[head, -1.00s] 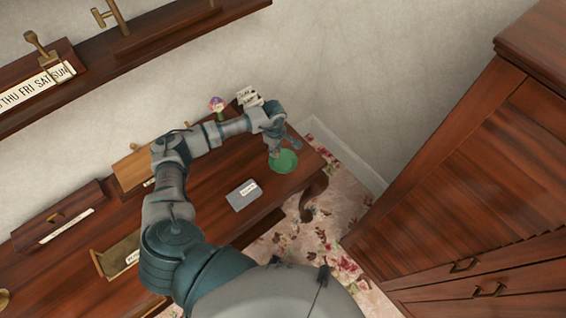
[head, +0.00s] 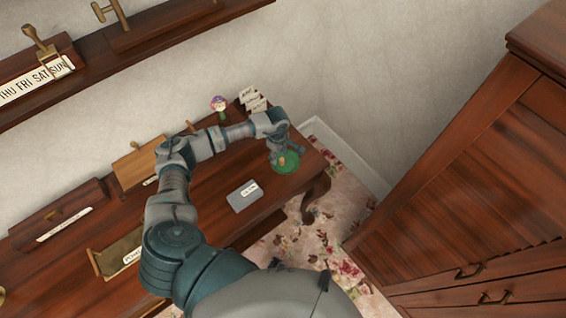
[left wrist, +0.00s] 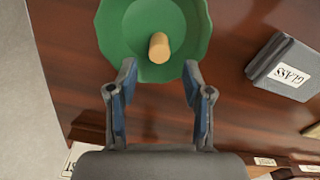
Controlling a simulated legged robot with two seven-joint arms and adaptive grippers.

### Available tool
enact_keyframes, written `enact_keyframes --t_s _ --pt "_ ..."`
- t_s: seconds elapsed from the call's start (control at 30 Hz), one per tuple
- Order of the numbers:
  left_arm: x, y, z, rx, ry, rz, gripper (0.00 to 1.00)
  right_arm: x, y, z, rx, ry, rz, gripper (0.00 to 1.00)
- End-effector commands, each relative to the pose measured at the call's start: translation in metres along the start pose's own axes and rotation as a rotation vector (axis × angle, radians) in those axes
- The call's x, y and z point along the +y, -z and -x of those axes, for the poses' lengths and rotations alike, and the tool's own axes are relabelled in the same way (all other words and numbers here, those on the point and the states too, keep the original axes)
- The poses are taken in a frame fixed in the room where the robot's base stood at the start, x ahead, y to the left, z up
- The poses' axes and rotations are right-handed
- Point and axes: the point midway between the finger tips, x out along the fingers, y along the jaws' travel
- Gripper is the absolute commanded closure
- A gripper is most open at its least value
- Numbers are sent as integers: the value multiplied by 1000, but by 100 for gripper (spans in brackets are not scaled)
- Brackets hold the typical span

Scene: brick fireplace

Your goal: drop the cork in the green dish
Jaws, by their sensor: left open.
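The green dish (head: 289,168) sits near the right end of the wooden table, and it fills the top of the left wrist view (left wrist: 118,25). The tan cork (left wrist: 158,47) shows against the inside of the dish, tilted, beyond my fingertips. I cannot tell for sure whether it rests on the dish floor. In the head view the cork (head: 282,160) is a small tan spot over the dish. My left gripper (left wrist: 158,70) is open, its two fingers apart on either side, with nothing between them. In the head view it hangs over the dish (head: 286,152). My right gripper is not in view.
A grey box labelled GLASS (left wrist: 284,68) lies beside the dish, also in the head view (head: 244,195). A purple-topped ornament (head: 219,104) and cards (head: 252,99) stand at the table's back. A wooden cabinet (head: 470,180) stands at the right.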

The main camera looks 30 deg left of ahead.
Motion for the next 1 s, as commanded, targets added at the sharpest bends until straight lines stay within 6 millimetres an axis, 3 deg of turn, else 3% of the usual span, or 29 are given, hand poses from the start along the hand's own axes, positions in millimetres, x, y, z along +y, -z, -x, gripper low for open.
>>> enact_keyframes --t_s 0.17,0.4,0.6,1.0 --pt "2 -1 23 0 -4 -1 50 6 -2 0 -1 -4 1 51" --pt "2 5 75 -4 -5 0 50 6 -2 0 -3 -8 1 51" --pt "1 7 106 -6 -2 0 50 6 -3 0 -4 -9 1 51" --pt "1 6 116 -5 0 -1 50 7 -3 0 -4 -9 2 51"
